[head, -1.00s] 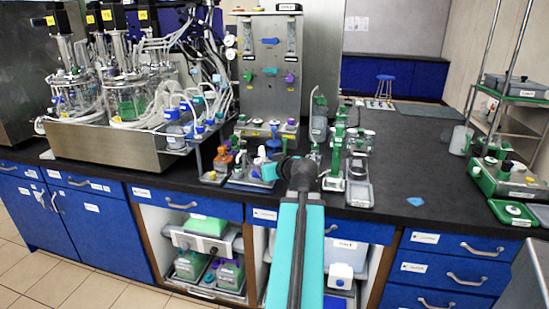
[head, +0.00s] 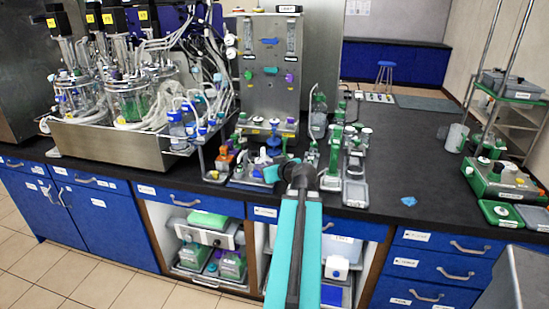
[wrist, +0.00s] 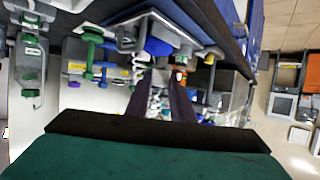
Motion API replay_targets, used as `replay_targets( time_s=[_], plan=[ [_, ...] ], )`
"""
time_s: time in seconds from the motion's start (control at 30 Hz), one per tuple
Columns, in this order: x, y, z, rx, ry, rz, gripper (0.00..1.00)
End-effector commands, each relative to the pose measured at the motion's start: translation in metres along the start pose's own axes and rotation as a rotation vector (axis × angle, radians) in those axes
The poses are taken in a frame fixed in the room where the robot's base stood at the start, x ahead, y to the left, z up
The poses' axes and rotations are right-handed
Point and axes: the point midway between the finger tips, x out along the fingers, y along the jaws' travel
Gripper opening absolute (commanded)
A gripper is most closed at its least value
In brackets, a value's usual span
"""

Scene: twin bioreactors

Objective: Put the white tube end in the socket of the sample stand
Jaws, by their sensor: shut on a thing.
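My gripper (wrist: 168,88) shows in the wrist view as two dark fingers pointing away from the camera. They are shut on a small pale thing (wrist: 160,95), apparently the white tube end, whose outline is hard to make out. In the head view my teal arm reaches up to the front of the bench, and its dark wrist hides the fingertips. A green upright stand (head: 335,152) is just right of the wrist; I cannot tell for sure that it is the sample stand. No socket can be made out.
A tray of small fittings (head: 238,184) lies left of my wrist. A steel panel (head: 268,95) with coloured valves stands behind. The bioreactors (head: 125,100) with loose tubing are at left. The bench (head: 415,150) is mostly bare at right, with a blue scrap (head: 408,201).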

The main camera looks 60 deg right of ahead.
Motion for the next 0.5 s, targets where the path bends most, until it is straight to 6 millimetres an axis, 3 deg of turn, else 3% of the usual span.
replay_targets(
  time_s=[0.43, 0.5],
  plan=[
    [0.001, 0.004, -0.002, 0.003, -0.004, 0.007, 0.00],
    [0.009, 0.012, -0.002, 0.002, -0.004, 0.007, 0.00]
  ],
)
